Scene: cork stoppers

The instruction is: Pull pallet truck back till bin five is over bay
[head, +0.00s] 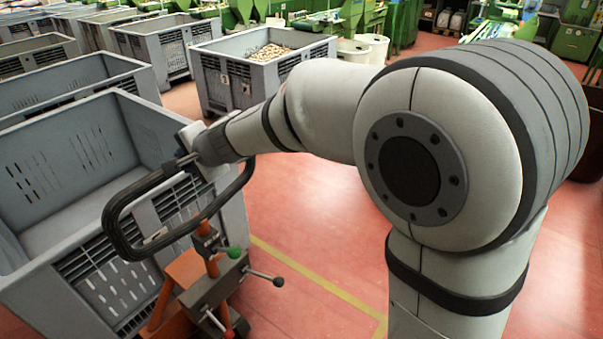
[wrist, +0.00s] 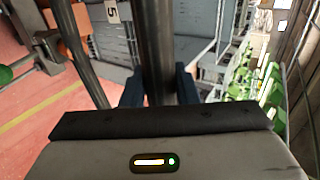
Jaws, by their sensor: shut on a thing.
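The orange pallet truck (head: 186,272) stands at lower left with its black looped handle (head: 112,222) raised. My gripper (head: 190,160) is at the upper right part of the loop. In the wrist view the blue fingers of my gripper (wrist: 158,88) are on both sides of the dark handle bar (wrist: 157,45), shut on it. A large grey bin (head: 60,268), empty as far as I see, stands just behind the truck's handle. A label reading 5 (wrist: 112,11) shows on grey bin wall in the wrist view. The truck's forks are hidden.
A yellow floor line (head: 320,283) crosses the red floor right of the truck. Another grey bin (head: 212,85) holding corks stands further back, with more grey bins (head: 150,47) at the upper left. Green machines (head: 340,22) line the back. Red floor between truck and my arm is clear.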

